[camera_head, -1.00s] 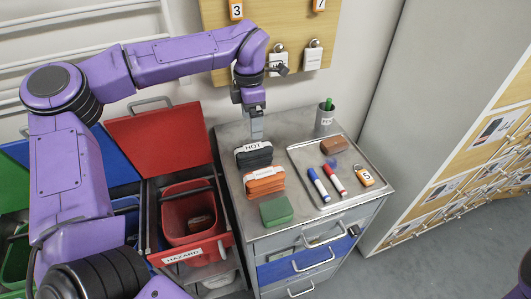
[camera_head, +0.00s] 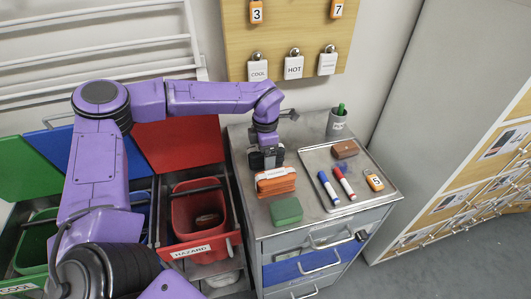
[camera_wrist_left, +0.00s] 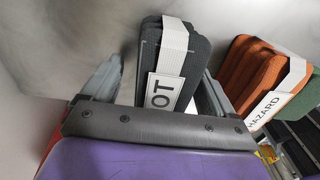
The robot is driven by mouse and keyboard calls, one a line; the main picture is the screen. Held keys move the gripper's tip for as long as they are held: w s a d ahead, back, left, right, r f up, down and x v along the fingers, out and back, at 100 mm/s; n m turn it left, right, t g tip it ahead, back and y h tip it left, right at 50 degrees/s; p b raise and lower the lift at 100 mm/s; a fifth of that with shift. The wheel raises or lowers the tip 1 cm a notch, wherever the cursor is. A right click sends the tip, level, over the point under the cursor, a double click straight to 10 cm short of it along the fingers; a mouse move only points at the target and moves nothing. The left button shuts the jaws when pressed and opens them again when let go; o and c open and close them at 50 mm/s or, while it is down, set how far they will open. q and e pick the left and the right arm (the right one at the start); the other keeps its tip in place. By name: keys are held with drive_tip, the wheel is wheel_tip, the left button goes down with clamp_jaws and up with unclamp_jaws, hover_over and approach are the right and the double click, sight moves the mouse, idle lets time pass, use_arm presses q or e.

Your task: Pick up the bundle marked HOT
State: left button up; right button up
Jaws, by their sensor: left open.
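The HOT bundle (camera_wrist_left: 152,55) is a dark grey folded stack with a white band and a label, of which "OT" shows in the left wrist view. My left gripper (camera_wrist_left: 158,92) is open, with one finger on each side of the bundle; whether they touch it I cannot tell. In the head view my left gripper (camera_head: 266,160) is down at the bundle on the cabinet top and hides most of it. My right gripper is not in view.
An orange HAZARD bundle (camera_head: 276,184) lies close in front, also in the wrist view (camera_wrist_left: 252,75). A green bundle (camera_head: 286,210) is nearer. A metal tray (camera_head: 352,201) with markers stands to the right. A red bin (camera_head: 186,222) is left of the cabinet (camera_head: 244,146).

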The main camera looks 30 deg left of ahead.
use_arm(q)
drive_tip(key=c, duration=1.2)
drive_tip(key=shift+o, duration=0.2)
drive_tip(key=shift+r, duration=0.15)
